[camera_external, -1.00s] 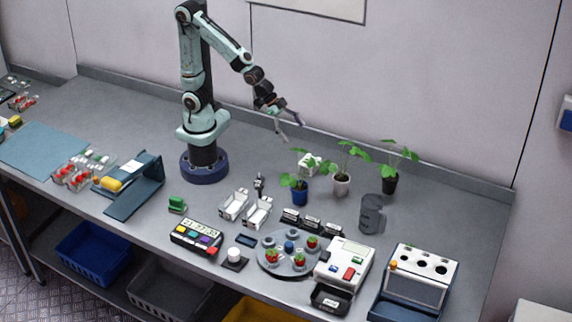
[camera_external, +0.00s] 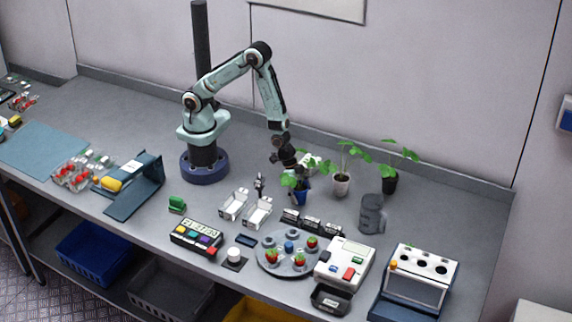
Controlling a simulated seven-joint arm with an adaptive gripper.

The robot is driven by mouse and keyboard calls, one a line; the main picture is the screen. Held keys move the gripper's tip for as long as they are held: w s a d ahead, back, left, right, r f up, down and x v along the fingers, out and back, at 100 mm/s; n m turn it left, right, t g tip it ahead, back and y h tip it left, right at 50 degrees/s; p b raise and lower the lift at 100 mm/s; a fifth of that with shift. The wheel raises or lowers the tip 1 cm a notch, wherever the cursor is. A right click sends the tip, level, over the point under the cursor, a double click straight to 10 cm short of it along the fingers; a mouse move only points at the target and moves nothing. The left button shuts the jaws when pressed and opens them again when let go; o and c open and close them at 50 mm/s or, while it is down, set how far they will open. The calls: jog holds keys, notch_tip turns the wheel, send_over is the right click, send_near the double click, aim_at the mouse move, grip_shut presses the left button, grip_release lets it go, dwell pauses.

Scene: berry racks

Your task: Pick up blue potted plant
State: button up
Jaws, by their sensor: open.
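The blue potted plant (camera_external: 299,197) stands upright on the bench, a small blue pot with green leaves. A white potted plant (camera_external: 341,185) and a black potted plant (camera_external: 390,183) stand to its right. My gripper (camera_external: 294,178) is open and points down at the blue potted plant, over its leaves and the top of the pot. The fingers are dark and partly mixed with the leaves, so I cannot tell whether they touch the pot.
White trays (camera_external: 257,212), black labelled boxes (camera_external: 311,222) and a round plate with strawberries (camera_external: 272,270) lie in front. A small white object (camera_external: 312,162) sits behind the blue pot.

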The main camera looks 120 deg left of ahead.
jog(key=shift+f, duration=0.2)
jog(key=c, duration=1.2)
jog(key=shift+o, duration=0.2)
jog(key=shift+r, duration=0.1)
